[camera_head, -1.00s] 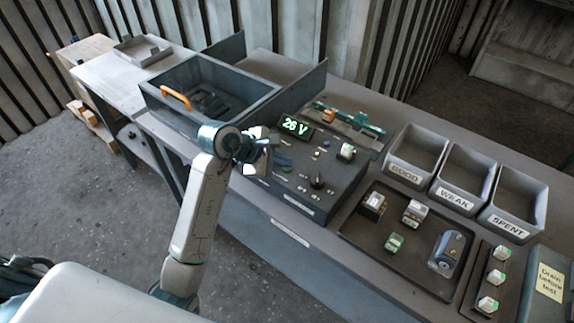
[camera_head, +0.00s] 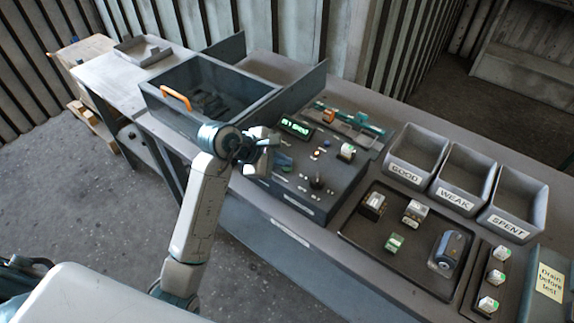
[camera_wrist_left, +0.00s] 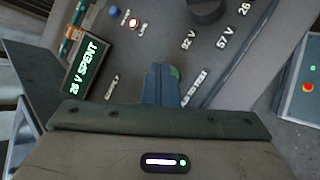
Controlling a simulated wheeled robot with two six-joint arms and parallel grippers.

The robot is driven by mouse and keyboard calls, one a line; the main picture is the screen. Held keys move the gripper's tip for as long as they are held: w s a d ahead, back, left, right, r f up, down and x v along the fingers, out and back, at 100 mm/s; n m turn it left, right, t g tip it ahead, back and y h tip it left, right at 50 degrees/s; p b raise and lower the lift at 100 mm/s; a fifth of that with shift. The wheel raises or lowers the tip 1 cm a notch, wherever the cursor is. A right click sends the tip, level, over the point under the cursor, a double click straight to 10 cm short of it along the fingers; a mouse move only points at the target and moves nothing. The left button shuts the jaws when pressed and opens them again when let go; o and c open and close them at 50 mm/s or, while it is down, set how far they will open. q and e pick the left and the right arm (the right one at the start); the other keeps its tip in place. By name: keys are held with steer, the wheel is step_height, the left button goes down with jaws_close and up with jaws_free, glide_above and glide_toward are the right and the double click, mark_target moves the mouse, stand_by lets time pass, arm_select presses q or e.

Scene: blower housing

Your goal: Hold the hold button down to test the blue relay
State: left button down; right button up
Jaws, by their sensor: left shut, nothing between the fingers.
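My left gripper (camera_head: 274,158) is shut and empty over the left part of the test panel (camera_head: 328,187). In the left wrist view its blue fingers (camera_wrist_left: 163,85) point down at the panel. A green round part (camera_wrist_left: 175,72) shows just behind the fingertips, next to a partly hidden label (camera_wrist_left: 193,88). The fingers cover most of it, and I cannot tell whether it is the hold button or whether they press it. The lit display (camera_wrist_left: 84,67) reads "26 V SPENT". I cannot pick out the blue relay with certainty. My right gripper is not in view.
Bins marked GOOD (camera_head: 405,174), WEAK (camera_head: 454,198) and SPENT (camera_head: 510,227) stand to the right. A dark tray (camera_head: 365,235) holds several small parts. An open drawer-like box (camera_head: 176,104) with an orange handle lies behind my left arm. A dark knob (camera_head: 317,183) stands on the panel.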

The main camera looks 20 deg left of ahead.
mark_target(283, 168)
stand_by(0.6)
arm_select(q)
steer(key=shift+r+p, duration=0.4)
steer(key=shift+r, duration=0.45)
steer(key=shift+r, duration=0.15)
steer(key=shift+r+p, duration=1.5)
steer(key=shift+r, duration=0.9)
